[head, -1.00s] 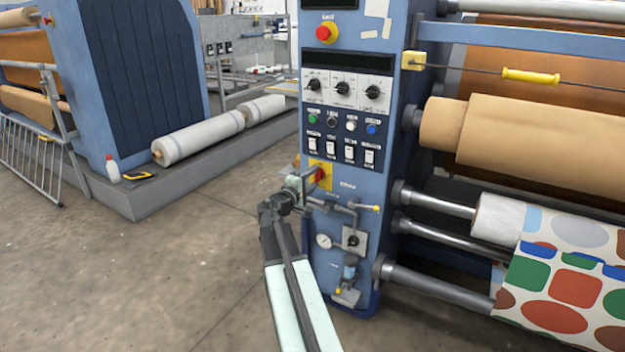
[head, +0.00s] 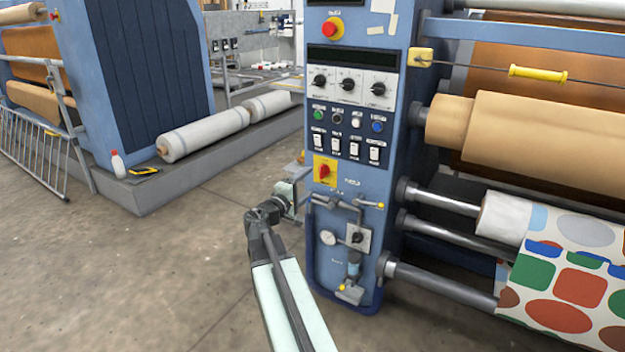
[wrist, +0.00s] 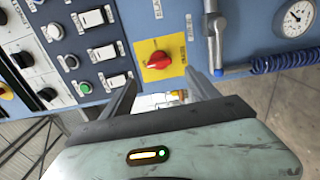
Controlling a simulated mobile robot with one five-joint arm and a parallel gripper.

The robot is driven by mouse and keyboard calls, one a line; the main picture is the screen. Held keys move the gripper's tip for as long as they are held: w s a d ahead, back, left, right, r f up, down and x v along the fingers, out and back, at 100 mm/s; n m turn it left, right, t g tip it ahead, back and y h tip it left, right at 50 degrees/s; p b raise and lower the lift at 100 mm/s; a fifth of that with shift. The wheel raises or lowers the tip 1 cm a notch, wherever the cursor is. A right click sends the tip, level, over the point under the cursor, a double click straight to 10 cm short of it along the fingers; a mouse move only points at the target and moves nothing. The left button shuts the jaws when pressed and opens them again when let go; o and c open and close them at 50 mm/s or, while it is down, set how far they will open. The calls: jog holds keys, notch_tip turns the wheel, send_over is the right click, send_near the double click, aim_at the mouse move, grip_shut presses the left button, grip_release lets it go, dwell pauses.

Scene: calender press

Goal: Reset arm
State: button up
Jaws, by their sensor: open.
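My gripper (wrist: 161,88) is open in the wrist view, with nothing between its two grey fingers. In the head view my arm reaches up from the bottom, and the gripper (head: 290,187) is just left of the blue control column (head: 342,195). The red rotary switch on its yellow plate (head: 325,171) is uncovered, to the right of the gripper. It also shows in the wrist view (wrist: 158,60), beyond the fingertips and apart from them.
Rocker switches (head: 354,147), dials (head: 347,84) and a red emergency button (head: 331,28) are above the switch. A gauge (head: 328,237) and pipes stick out below. Rollers (head: 540,130) are at the right. The floor (head: 150,270) at the left is clear.

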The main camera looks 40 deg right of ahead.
jog(key=shift+a, duration=0.2)
dwell(0.3)
jog(key=w+a+f+t+y+p, duration=0.1)
jog(key=w+a+y+p, duration=0.15)
jog(key=a, duration=0.55)
jog(key=w+a+f+t+y+p, duration=0.1)
jog(key=w+a, duration=0.3)
jog(key=a, duration=0.4)
jog(key=s+a+f+m+g+y+p, duration=0.15)
jog(key=s+a+f+y, duration=0.3)
jog(key=a, duration=0.55)
jog(key=s+a+f+m+g+y, duration=0.1)
jog(key=s+a+f+g+y, duration=0.35)
jog(key=a, duration=0.65)
jog(key=s+a+f+m+g+y+p, duration=0.1)
jog(key=s+a+f+y, duration=0.35)
jog(key=a+f, duration=0.4)
notch_tip(320, 180, up, 39)
jog(key=a+p, duration=0.1)
jog(key=p, duration=3.6)
jog(key=shift+w+a+t, duration=0.2)
jog(key=shift+w+t, duration=0.1)
jog(key=shift+n, duration=0.25)
